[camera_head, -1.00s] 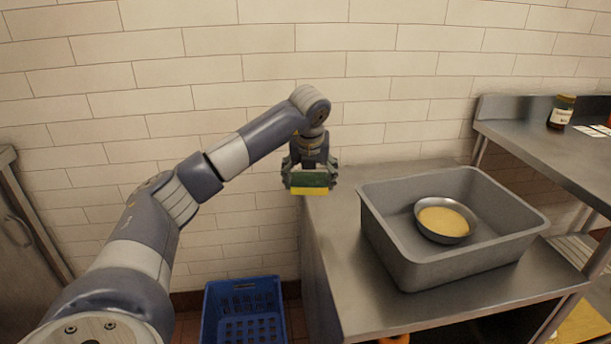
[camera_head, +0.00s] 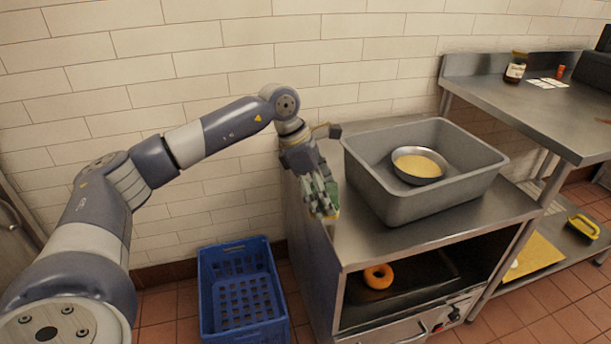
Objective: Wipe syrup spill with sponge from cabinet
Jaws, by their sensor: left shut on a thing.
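My left gripper (camera_head: 320,203) is shut on the green and yellow sponge (camera_head: 332,200). It points down and is tilted, at the left edge of the steel counter (camera_head: 365,237), left of the grey tub. The fingers hide much of the sponge, and I cannot tell whether it touches the counter edge. A dark jar with a pale label (camera_head: 516,67) stands on the higher steel table at the right; I cannot read it. I cannot make out a syrup spill. My right gripper is not in view.
A grey tub (camera_head: 402,209) with a metal bowl (camera_head: 418,168) of yellow contents fills much of the counter. Below, an orange ring (camera_head: 378,277) lies in the open bay. A blue crate (camera_head: 240,290) stands on the floor at left. A yellow-handled item (camera_head: 583,226) lies on the low shelf.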

